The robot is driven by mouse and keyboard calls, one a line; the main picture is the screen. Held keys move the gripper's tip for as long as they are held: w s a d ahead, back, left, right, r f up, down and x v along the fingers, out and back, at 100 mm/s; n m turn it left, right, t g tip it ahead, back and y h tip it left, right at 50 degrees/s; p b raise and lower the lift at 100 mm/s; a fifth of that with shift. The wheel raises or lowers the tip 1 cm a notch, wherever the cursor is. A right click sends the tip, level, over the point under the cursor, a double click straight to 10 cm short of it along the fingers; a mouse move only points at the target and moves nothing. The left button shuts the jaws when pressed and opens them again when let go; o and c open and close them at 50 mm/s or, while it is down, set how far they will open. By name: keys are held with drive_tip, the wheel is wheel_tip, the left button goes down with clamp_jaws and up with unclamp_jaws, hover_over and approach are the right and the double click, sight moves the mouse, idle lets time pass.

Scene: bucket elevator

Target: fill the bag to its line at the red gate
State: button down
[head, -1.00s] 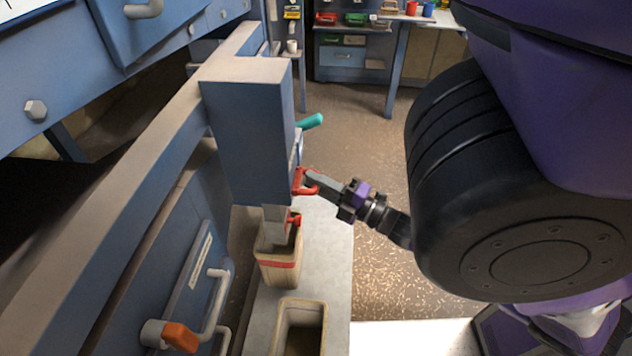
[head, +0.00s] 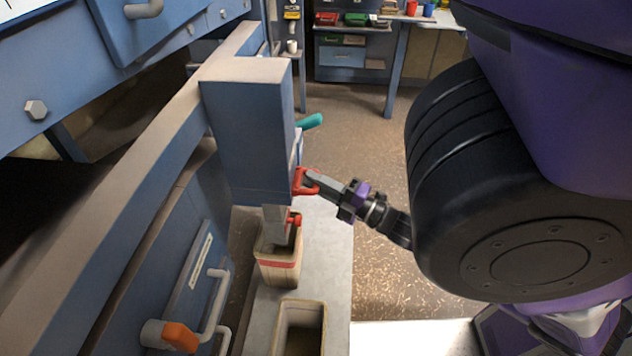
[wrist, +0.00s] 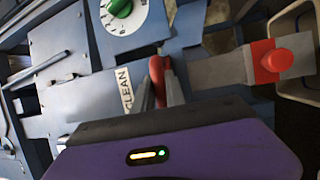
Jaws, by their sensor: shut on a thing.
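The red gate handle (head: 301,182) is on the right side of the blue column, low down. My gripper (head: 313,180) is shut on it. In the wrist view the red handle (wrist: 163,72) sits between my two fingers (wrist: 161,92). A tan open-topped bag (head: 275,276) with a red line (head: 278,264) around it stands below the column. A grey spout (head: 275,222) with a red knob (head: 296,219) points down into its mouth. The bag's inside is dark and partly hidden by the spout, so I cannot tell the fill level.
A second tan open container (head: 300,306) stands nearer on the grey bench (head: 335,250). A teal lever (head: 311,121) sticks out from the column. An orange-handled valve (head: 181,337) is at the lower left. The wrist view shows a green dial (wrist: 120,8) and a CLEAN label (wrist: 124,88).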

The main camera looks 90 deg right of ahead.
idle(0.3)
drive_tip(key=s, duration=0.3)
drive_tip(key=shift+s+a+f+b, duration=0.1)
drive_tip(key=shift+s+a+b, duration=0.1)
drive_tip(key=shift+s+b, duration=0.15)
drive_tip(key=c, duration=1.4)
unclamp_jaws()
drive_tip(key=shift+o, duration=0.2)
drive_tip(key=b+v, duration=0.1)
drive_tip(key=v, duration=0.6)
drive_tip(key=shift+s+a, duration=0.25)
drive_tip(key=shift+s, duration=0.1)
